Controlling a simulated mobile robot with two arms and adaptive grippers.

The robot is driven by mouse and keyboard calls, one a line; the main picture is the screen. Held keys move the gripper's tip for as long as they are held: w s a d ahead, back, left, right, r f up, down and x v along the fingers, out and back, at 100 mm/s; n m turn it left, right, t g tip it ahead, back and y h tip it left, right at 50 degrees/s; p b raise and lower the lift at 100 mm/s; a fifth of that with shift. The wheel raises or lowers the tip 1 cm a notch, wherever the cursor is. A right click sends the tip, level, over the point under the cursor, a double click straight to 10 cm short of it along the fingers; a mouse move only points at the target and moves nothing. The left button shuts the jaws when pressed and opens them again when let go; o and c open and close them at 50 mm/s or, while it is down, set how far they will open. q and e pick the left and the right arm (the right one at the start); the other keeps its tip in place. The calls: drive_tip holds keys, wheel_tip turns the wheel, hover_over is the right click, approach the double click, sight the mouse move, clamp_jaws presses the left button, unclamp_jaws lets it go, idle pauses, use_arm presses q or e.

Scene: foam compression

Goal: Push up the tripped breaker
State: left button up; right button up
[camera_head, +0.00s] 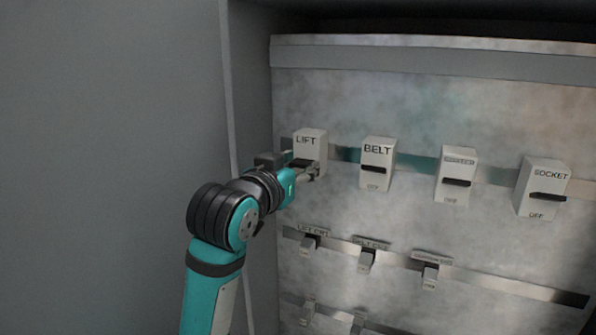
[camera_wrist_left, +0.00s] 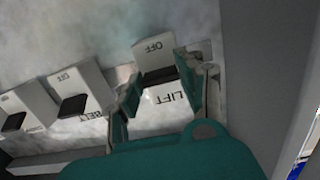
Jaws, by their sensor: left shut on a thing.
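The LIFT breaker (camera_head: 311,142) is a pale box with a dark lever, at the left end of the top row on the panel. My left gripper (camera_head: 304,172) is at its lower part and partly hides it. In the left wrist view the LIFT breaker (camera_wrist_left: 153,53) shows upside down, with its OFF mark and black lever between my left gripper's two fingers (camera_wrist_left: 158,88). The fingers are shut on it, one at each side. The BELT breaker (camera_head: 377,152), a third breaker (camera_head: 456,165) and the SOCKET breaker (camera_head: 545,178) show black levers and OFF marks. My right gripper is out of view.
Smaller switches sit on a lower rail, among them LIFT (camera_head: 309,242) and BELT (camera_head: 367,258), with another row below. The grey cabinet side wall (camera_head: 247,110) stands close left of my left arm. The panel above the top row is bare.

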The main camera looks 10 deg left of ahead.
use_arm(q)
drive_tip(key=shift+r+g, duration=0.35)
drive_tip(key=shift+g, duration=0.35)
drive_tip(key=o, duration=1.2)
drive_tip(key=shift+c, duration=0.2)
drive_tip(key=shift+s, duration=0.15)
drive_tip(key=v, duration=1.1)
drive_tip(key=shift+s+r, duration=0.2)
drive_tip(key=shift+s, duration=0.1)
drive_tip(key=shift+f, duration=0.1)
